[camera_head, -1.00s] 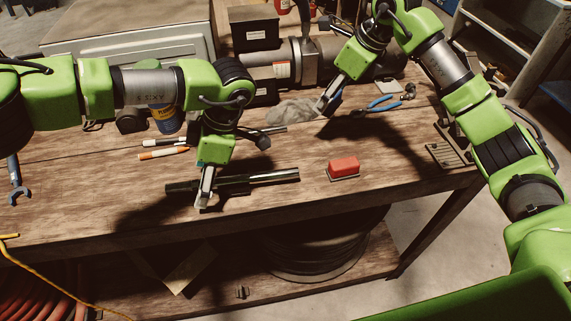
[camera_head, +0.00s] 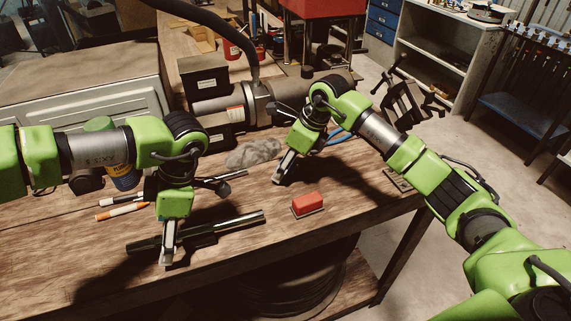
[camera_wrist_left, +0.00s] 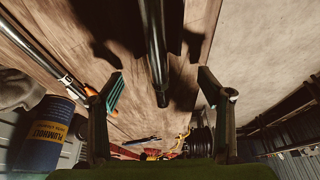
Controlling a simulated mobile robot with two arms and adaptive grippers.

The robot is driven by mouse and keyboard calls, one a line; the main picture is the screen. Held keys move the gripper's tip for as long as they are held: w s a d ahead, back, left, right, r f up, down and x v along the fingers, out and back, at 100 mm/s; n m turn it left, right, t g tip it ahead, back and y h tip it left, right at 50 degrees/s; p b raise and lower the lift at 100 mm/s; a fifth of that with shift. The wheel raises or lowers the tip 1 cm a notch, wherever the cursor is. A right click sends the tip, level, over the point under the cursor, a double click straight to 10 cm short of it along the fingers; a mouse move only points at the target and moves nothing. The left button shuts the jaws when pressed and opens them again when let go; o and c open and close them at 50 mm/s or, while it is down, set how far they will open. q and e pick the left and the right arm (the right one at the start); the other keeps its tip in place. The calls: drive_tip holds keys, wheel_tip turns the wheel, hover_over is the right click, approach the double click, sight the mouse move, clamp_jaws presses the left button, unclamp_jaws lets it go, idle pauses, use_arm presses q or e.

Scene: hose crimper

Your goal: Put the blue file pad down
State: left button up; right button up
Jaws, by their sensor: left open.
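I cannot clearly make out a blue file pad in the current views. My right gripper (camera_head: 281,175) points down over the bench, beside the grey rag and behind the red pad. Whether it holds anything is unclear at this size. A red pad (camera_head: 306,203) with a grey base lies on the bench in front of it. My left gripper (camera_head: 168,257) is open, low near a dark rod-shaped tool (camera_head: 215,228) on the bench. In the left wrist view, the fingers of my left gripper (camera_wrist_left: 160,82) stand apart, with a dark rod (camera_wrist_left: 154,45) seen between them.
A grey rag (camera_head: 254,152), blue-handled pliers (camera_head: 340,137), several markers (camera_head: 122,211) and a blue can (camera_head: 124,177) lie or stand on the bench (camera_head: 235,275). Machinery (camera_head: 262,103) stands behind. Bare wood surrounds the red pad.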

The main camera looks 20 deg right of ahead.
drive_tip(key=shift+f, duration=0.2)
drive_tip(key=o, duration=1.3)
drive_tip(key=v, duration=1.2)
drive_tip(key=shift+r, duration=0.2)
